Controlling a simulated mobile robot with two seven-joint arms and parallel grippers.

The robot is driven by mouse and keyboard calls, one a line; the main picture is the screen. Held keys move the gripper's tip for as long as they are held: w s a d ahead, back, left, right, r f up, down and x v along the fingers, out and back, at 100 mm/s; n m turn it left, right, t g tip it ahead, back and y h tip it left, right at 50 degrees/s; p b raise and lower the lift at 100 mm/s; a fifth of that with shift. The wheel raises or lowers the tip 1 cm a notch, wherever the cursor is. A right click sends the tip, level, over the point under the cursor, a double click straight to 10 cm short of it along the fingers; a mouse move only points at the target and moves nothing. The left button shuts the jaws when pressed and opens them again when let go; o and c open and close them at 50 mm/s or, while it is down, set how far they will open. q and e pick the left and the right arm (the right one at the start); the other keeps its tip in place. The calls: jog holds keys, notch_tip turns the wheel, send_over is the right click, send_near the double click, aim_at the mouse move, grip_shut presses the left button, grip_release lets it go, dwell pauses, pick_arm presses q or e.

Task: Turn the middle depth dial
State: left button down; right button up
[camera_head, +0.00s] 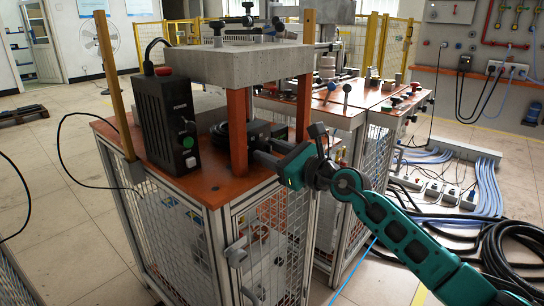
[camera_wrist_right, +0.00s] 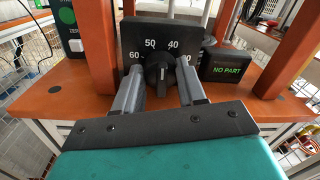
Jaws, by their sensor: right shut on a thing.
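The black depth dial (camera_wrist_right: 158,77) sits on a dark panel (camera_wrist_right: 188,30) with white numbers such as 60, 50 and 40. A white mark on the knob points roughly up, between 50 and 40. My right gripper (camera_wrist_right: 160,66) has one finger on each side of the knob and is shut on it. In the head view my right gripper (camera_head: 258,150) reaches in from the right to the dark dial unit on the orange table top (camera_head: 205,180); an orange post and the gripper hide most of the dial. My left gripper is not in view.
Orange posts (camera_head: 237,130) stand close on either side of the dial. A black box reading "NO PART" (camera_wrist_right: 226,66) is right of it in the wrist view. Cables (camera_head: 500,250) lie on the right floor.

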jog(key=shift+n+b, duration=0.45)
jog(key=shift+n, duration=0.65)
jog(key=o, duration=1.1)
jog(key=shift+c, duration=0.2)
jog(key=p+v, duration=0.2)
jog(key=v, duration=1.1)
